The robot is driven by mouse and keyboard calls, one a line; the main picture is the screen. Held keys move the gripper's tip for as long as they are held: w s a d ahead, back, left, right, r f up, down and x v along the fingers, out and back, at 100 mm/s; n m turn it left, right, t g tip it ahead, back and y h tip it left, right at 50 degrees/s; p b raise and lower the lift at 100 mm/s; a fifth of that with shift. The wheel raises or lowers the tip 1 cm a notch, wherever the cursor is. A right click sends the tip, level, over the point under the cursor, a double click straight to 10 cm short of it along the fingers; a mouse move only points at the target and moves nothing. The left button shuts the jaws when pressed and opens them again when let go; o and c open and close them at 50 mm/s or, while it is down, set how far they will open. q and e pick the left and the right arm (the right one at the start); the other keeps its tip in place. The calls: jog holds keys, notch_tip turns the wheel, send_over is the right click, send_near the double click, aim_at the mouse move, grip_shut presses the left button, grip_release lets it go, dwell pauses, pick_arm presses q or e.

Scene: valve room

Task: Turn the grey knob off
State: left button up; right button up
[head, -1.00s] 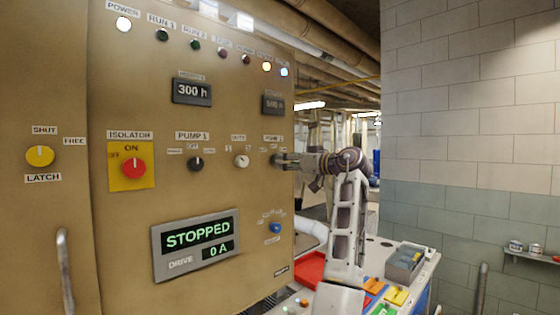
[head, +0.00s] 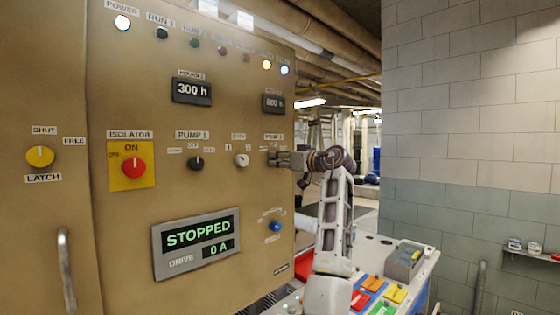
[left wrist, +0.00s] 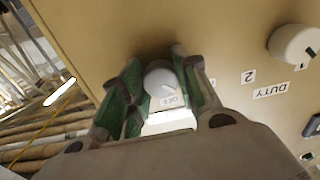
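The grey knob (left wrist: 161,80) shows in the left wrist view, pale and round, with a small OFF label beside it. My left gripper (left wrist: 157,62) has its green-padded fingers on either side of this knob, spread apart. A narrow gap seems to show on the left finger's side; contact on the right side is unclear. In the head view my left gripper (head: 272,158) is at the panel under the PUMP 2 label and hides the knob. My right gripper is not in view.
The tan panel (head: 225,120) also carries a pale DUTY knob (head: 241,160), a black PUMP 1 knob (head: 196,163), a red isolator knob (head: 133,167), a blue knob (head: 275,226) and a STOPPED display (head: 197,243). A bench with a grey bin (head: 405,259) stands at right.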

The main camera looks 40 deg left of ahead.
pick_arm(q)
jog(key=c, duration=0.4)
jog(key=shift+o, duration=0.2)
jog(key=shift+m+p, duration=0.3)
jog(key=shift+m, duration=0.1)
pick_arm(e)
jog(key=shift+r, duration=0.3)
pick_arm(q)
jog(key=m+p, duration=0.4)
jog(key=m, duration=0.3)
jog(key=shift+s+r+m+p, duration=0.1)
jog(key=shift+r+m+p, duration=0.05)
jog(key=shift+m+p, duration=0.2)
jog(key=shift+m, duration=0.25)
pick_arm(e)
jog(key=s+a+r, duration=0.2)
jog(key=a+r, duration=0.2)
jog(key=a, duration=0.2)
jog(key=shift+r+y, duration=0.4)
